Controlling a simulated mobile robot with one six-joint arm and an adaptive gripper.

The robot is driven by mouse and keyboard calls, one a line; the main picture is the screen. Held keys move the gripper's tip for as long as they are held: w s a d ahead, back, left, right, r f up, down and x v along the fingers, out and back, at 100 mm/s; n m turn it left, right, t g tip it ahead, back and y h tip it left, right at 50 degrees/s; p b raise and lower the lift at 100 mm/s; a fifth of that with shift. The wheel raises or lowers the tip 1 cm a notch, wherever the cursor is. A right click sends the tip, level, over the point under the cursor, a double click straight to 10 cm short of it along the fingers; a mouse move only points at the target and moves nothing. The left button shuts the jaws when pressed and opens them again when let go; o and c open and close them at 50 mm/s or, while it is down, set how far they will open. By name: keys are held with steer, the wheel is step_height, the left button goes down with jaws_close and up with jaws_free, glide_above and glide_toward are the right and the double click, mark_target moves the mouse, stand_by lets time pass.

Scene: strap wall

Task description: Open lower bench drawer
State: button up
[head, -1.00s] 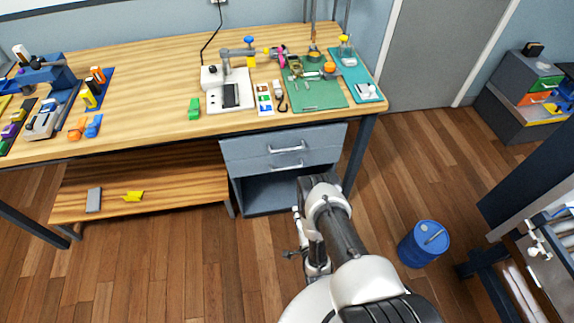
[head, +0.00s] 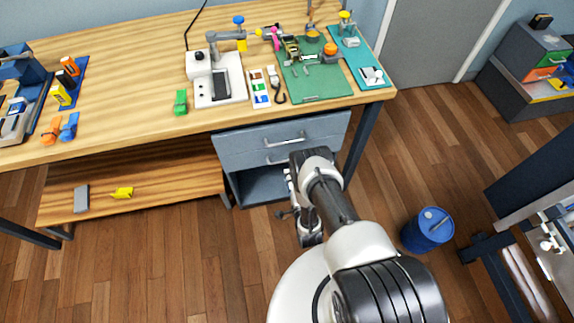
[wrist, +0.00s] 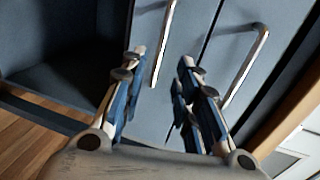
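The bench drawer unit has two grey-blue drawers, both looking shut. The lower drawer (head: 246,160) has a silver bar handle (head: 279,159), partly covered by my arm in the head view. In the wrist view, turned sideways, the lower drawer's handle (wrist: 163,42) is left of the upper drawer's handle (wrist: 246,66). My gripper (wrist: 158,68) is open and empty, facing the drawer fronts. The near end of the lower handle shows between its fingertips; I cannot tell whether the fingers reach around it. In the head view my arm hides most of the gripper.
An open compartment (head: 262,187) lies under the drawers. The wooden benchtop (head: 130,110) carries several tools and a green mat (head: 318,87). A low shelf (head: 150,187) is at the left. A blue drum (head: 427,231) stands on the floor at the right.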

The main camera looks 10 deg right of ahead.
mark_target(286, 161)
steer(key=b+x, duration=0.2)
steer(key=x, duration=0.6)
steer(key=shift+w+b, duration=0.15)
steer(key=shift+b, duration=0.15)
jaws_close()
stand_by(0.3)
